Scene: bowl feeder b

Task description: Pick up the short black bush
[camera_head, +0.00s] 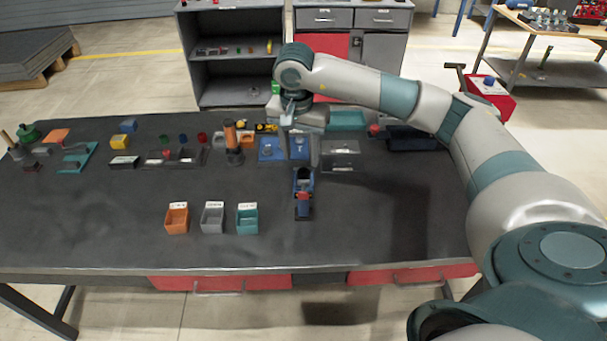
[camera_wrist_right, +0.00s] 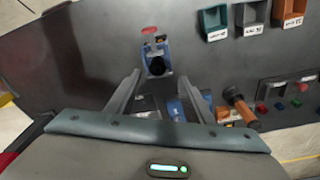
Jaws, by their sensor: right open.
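I cannot make out the short black bush for certain; a round black shape (camera_wrist_right: 156,66) shows at the near end of a small blue device in the right wrist view. That blue device (camera_head: 303,183), with a red part on it, stands on the table in the head view. In the right wrist view the fingertips (camera_wrist_right: 160,76) lie on either side of the black shape. My left gripper is not in view.
Orange (camera_head: 177,219), grey (camera_head: 212,218) and teal (camera_head: 247,219) bins stand left of the device. Blue trays (camera_head: 270,153), a grey box (camera_head: 340,158) and an orange upright part (camera_head: 231,135) are near the gripper. The table's front middle (camera_head: 350,235) is clear.

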